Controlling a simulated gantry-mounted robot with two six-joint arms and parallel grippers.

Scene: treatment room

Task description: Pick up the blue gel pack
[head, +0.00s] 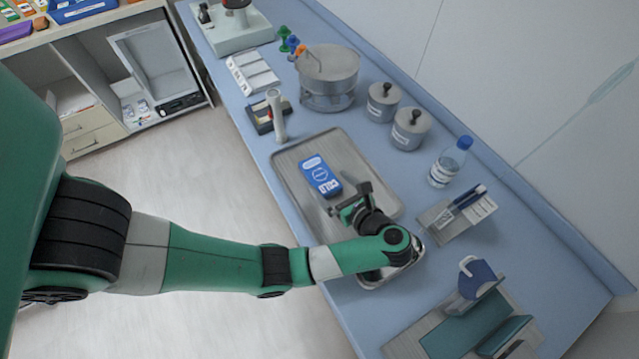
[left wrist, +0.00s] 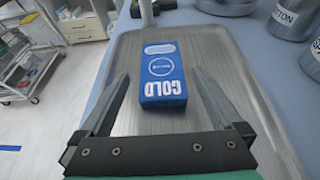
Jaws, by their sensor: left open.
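The blue gel pack (head: 319,174) lies flat on a metal tray (head: 290,160) in the head view. In the left wrist view the blue gel pack (left wrist: 162,75) shows white COLD lettering and lies on the tray (left wrist: 212,50) between and ahead of the fingers. My left gripper (head: 345,200) is just to the lower right of the pack in the head view. In the left wrist view my left gripper (left wrist: 157,92) is open and empty, one finger on either side of the pack's near end. My right gripper does not show.
Two lidded metal canisters (head: 410,128), a water bottle (head: 450,162) and a clear-sided drum (head: 328,77) stand along the back. A white cylinder (head: 276,115) stands beyond the tray. A small metal dish (head: 412,262) is partly under my left arm. A pen holder (head: 455,212) is at right.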

